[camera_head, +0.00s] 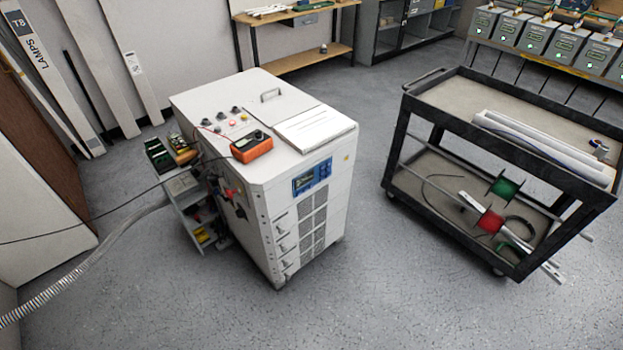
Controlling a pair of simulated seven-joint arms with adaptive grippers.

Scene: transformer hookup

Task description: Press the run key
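A white cabinet (235,115) stands on the floor left of the middle. A blue panel (312,177) with a small screen and dark buttons is on the upper part of its front face; the single keys are too small to tell apart, so I cannot make out the run key. Several knobs and a red button (231,122) sit on the cabinet's top. An orange meter (251,146) lies on the top near the front left edge, with dark leads by it. Neither of my grippers is in view.
A black two-shelf cart (447,114) with white trunking and cable spools stands at the right. A small side shelf (187,190) with tools adjoins the cabinet's left side. A cable and a ribbed hose (95,262) run at the left. The floor in front is clear.

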